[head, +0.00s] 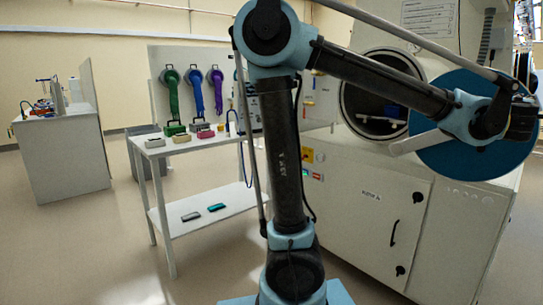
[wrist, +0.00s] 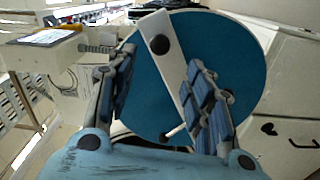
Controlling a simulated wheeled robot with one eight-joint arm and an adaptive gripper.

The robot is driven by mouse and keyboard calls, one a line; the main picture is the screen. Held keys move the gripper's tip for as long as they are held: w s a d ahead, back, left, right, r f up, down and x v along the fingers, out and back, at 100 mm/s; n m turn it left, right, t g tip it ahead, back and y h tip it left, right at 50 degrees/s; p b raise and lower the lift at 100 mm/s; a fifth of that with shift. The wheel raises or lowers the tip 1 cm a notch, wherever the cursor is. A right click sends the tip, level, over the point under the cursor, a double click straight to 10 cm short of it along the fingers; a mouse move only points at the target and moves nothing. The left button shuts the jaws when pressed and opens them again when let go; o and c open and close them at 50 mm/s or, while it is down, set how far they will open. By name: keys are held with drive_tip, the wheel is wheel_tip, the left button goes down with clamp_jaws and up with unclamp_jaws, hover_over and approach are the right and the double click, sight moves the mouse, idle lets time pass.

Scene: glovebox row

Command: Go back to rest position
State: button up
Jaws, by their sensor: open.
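My gripper (wrist: 164,95) is open in the wrist view, with its two blue-padded fingers spread apart and nothing held between them. Beyond the fingers is the round blue door (wrist: 230,50) of the glovebox, crossed by a white bar with a black knob. In the head view the same door (head: 470,160) stands swung out to the right of the open round port (head: 375,95). My arm reaches across to the front of this door. The fingers cannot be made out there. Whether they touch the door cannot be told.
The white glovebox cabinet (head: 365,220) fills the right side. A white two-level table (head: 185,152) with small boxes stands left, below hanging green, blue and purple gloves (head: 195,92). A grey bench (head: 65,160) is at far left. The floor at front left is clear.

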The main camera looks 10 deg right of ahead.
drive_tip(key=w+a+m+h, duration=0.1)
drive_tip(key=w+a+m, duration=0.25)
drive_tip(key=w, duration=0.55)
drive_tip(key=w+a+m, duration=0.2)
drive_tip(key=w+a, duration=0.3)
drive_tip(key=w, duration=0.4)
drive_tip(key=w+a+f+m+g+y, duration=0.1)
drive_tip(key=w+a+f+y, duration=0.1)
drive_tip(key=w+a+f, duration=0.4)
drive_tip(key=w+a+f+m+g+y, duration=0.15)
drive_tip(key=w+a+f, duration=0.3)
drive_tip(key=a, duration=0.45)
drive_tip(key=a+f+y, duration=0.7)
drive_tip(key=a+f, duration=1.1)
drive_tip(key=a, duration=0.4)
drive_tip(key=s+a+f+n+g+y, duration=0.1)
drive_tip(key=s+a+f, duration=0.4)
drive_tip(key=a, duration=0.5)
drive_tip(key=s+a+f+n+g+y, duration=0.2)
drive_tip(key=s+a+f+y, duration=0.3)
drive_tip(key=a, duration=0.5)
drive_tip(key=shift+f+n, duration=0.5)
drive_tip(key=shift+f, duration=0.25)
drive_tip(key=shift+g+y, duration=0.25)
